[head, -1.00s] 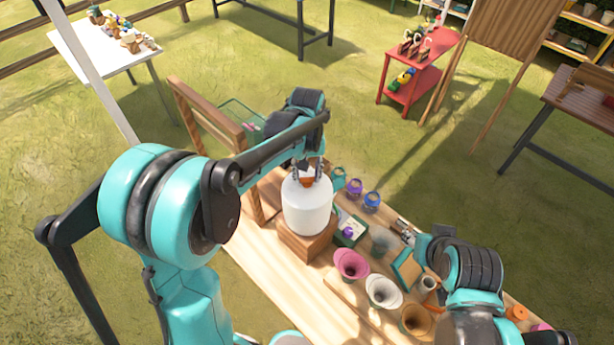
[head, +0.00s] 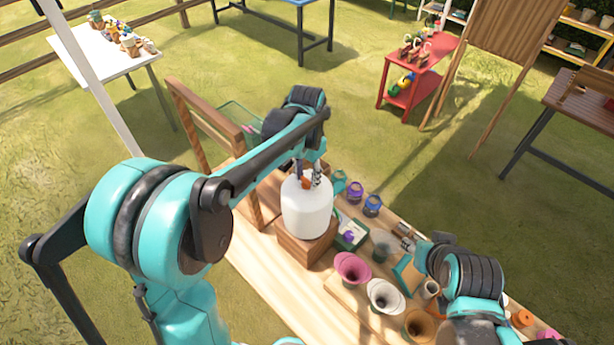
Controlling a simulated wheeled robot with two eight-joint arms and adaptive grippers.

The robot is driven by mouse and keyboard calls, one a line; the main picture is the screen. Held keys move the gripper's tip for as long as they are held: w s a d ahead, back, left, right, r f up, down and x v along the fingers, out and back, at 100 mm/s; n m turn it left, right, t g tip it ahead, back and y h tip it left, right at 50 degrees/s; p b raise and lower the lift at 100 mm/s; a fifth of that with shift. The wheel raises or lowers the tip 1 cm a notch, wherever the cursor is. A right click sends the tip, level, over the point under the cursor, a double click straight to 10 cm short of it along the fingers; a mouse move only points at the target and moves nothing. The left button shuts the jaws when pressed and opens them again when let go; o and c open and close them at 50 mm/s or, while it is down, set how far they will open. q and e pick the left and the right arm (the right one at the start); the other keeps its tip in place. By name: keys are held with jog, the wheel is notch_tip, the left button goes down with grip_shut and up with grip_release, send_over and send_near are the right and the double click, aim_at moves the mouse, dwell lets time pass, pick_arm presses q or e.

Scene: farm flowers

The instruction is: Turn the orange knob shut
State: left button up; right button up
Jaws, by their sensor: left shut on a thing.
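The orange knob (head: 307,183) sits on top of a white rounded tank (head: 306,210). The tank stands upright on a wooden block (head: 306,246) on the wooden table. My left gripper (head: 310,181) comes down from above and is shut on the knob, its fingers on either side of it. The fingers hide part of the knob. My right arm is at the lower right, over the right end of the table. The fingertips of my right gripper (head: 430,245) are small and partly hidden, so their opening is unclear.
Pink (head: 352,267), white (head: 385,295) and orange-brown (head: 418,324) flared pots stand in front of the tank. A wooden frame (head: 212,135) rises to the left. The table's front left is clear.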

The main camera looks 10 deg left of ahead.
aim_at(307, 180)
pick_arm(q)
jog(key=shift+r+m, duration=0.1)
jog(key=shift+m, duration=0.3)
jog(key=o, duration=1.2)
jog(key=shift+c, duration=0.2)
notch_tip(307, 180, up, 12)
